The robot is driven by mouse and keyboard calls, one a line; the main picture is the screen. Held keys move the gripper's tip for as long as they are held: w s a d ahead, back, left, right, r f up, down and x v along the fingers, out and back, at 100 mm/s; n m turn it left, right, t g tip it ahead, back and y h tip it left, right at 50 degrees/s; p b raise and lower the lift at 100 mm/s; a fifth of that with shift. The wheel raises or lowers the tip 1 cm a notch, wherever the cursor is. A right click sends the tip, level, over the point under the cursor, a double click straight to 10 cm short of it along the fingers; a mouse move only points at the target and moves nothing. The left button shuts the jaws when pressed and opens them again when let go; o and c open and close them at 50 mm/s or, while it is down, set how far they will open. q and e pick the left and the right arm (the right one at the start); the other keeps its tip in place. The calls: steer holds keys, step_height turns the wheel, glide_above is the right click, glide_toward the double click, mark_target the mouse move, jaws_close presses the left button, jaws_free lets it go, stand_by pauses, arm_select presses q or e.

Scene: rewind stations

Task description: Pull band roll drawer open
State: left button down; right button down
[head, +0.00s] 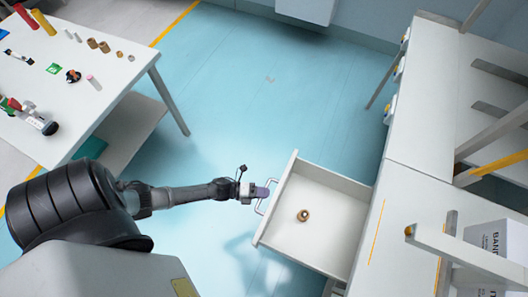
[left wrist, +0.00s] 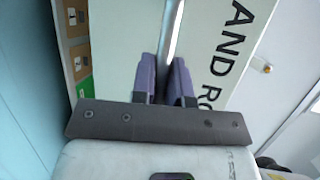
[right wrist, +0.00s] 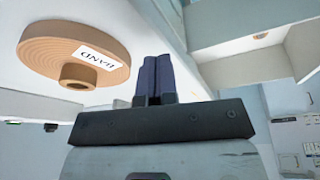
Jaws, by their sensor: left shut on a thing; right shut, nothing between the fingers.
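The white drawer (head: 325,240) stands open, sticking out from the white cabinet at the right of the head view. Its front (left wrist: 130,50), lettered "AND RO" in the visible part, fills much of the left wrist view. My left gripper (head: 265,192) is at the drawer's front; its purple fingers (left wrist: 162,85) are shut around the metal handle bar (left wrist: 172,30). A small brass-coloured round piece (head: 303,215) lies inside the drawer. My right gripper (right wrist: 154,78) is shut and empty, seen only in its wrist view. A tan roll labelled "BAND" (right wrist: 75,52) is left of it.
A white table (head: 75,100) with several small parts stands at the left. The cabinet top (head: 410,210) and shelf posts are at the right, with a box (head: 497,250) lettered "BAND". Blue floor (head: 255,90) between them is clear.

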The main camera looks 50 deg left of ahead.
arm_select(q)
steer(key=c, duration=1.1)
jaws_free()
steer(key=shift+c, duration=0.2)
arm_select(e)
steer(key=shift+d, duration=0.1)
arm_select(q)
steer(key=v, duration=1.3)
steer(key=shift+s+a, duration=0.25)
steer(key=shift+a, duration=0.05)
arm_select(e)
steer(key=shift+r, duration=0.25)
arm_select(q)
steer(key=shift+r, duration=0.1)
